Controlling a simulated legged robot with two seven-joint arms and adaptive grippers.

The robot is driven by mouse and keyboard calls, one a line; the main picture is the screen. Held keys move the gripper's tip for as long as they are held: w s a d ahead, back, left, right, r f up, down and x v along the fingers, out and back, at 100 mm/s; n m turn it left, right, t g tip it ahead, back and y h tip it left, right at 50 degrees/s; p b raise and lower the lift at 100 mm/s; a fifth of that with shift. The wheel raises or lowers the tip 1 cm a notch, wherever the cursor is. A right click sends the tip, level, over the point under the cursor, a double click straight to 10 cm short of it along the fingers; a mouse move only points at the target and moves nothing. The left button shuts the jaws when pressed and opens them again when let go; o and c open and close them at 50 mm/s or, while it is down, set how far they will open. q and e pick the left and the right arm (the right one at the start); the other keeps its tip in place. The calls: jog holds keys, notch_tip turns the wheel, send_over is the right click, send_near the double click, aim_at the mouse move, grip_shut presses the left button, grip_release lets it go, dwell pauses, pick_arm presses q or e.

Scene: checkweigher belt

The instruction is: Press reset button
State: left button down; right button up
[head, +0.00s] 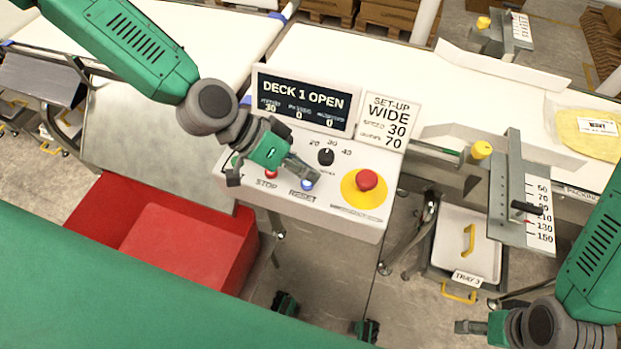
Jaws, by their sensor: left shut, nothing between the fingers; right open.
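The blue reset button (307,184) sits on the front of the white control panel (335,210), above the printed word RESET. My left gripper (316,178) is shut and empty, its fingertips at the blue button, partly covering it. I cannot tell whether they touch it. The red stop button (270,174) is to the left, partly hidden by the gripper. A black speed knob (326,157) is just above, and a red emergency button on a yellow base (367,180) is to the right. My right gripper (472,327) is open and empty at the lower right, away from the panel.
A red bin (190,240) stands at the lower left. A guide with a scale (525,200) and a yellow knob (481,150) are right of the panel.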

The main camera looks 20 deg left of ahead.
pick_arm(q)
jog(key=shift+a+f, duration=0.3)
jog(key=shift+f, duration=0.05)
jog(key=shift+a, duration=0.35)
jog(key=shift+s+d, duration=0.1)
pick_arm(e)
jog(key=shift+a+f, duration=0.1)
jog(key=shift+a, duration=0.4)
pick_arm(q)
jog(key=shift+d, duration=0.1)
